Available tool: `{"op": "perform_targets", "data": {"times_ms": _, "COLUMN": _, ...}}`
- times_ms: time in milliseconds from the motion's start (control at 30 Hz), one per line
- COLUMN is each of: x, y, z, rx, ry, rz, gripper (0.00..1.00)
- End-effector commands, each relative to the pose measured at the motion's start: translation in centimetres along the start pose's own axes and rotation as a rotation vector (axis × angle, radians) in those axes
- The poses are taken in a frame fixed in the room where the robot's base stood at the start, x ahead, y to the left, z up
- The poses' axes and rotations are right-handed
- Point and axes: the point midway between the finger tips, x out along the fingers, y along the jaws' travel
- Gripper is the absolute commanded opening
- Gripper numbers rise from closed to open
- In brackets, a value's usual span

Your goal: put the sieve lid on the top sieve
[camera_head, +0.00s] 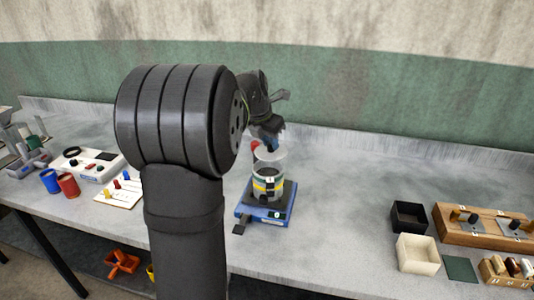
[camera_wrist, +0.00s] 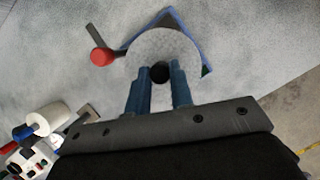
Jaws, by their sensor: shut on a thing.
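The sieve lid (camera_wrist: 165,45) is a pale grey disc with a dark knob (camera_wrist: 160,73). In the wrist view, my gripper (camera_wrist: 160,78) has its two blue fingers shut on this knob. In the head view the lid (camera_head: 270,155) hangs from my gripper (camera_head: 267,142), just above the sieve stack (camera_head: 268,184). A gap seems to show between lid and top sieve. The stack has grey, yellow and dark bands and stands upright on a blue-based shaker (camera_head: 262,215). In the wrist view the lid hides the stack, and only blue base edges (camera_wrist: 172,14) show around it.
A red knob on a dark lever (camera_wrist: 102,57) is left of the lid. Blue and red cups (camera_head: 68,185) and a white device (camera_head: 92,162) are left on the bench. Black (camera_head: 408,217) and cream (camera_head: 416,254) boxes are right. Bench between shaker and boxes is clear.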

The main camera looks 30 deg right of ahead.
Motion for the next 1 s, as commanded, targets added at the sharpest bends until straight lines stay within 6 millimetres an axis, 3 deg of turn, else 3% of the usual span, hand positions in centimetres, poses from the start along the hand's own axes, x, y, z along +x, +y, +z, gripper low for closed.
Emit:
{"op": "perform_targets", "data": {"times_ms": 133, "x": 0.6, "y": 1.0, "z": -0.2, "rx": 0.001, "ry": 0.0, "rz": 0.0, "gripper": 0.0}}
{"op": "perform_targets", "data": {"times_ms": 500, "x": 4.3, "y": 1.1, "z": -1.7, "rx": 0.001, "ry": -0.001, "rz": 0.002, "gripper": 0.0}}
{"op": "perform_targets", "data": {"times_ms": 1000, "x": 5.0, "y": 1.0, "z": -2.0, "rx": 0.001, "ry": -0.001, "rz": 0.002, "gripper": 0.0}}
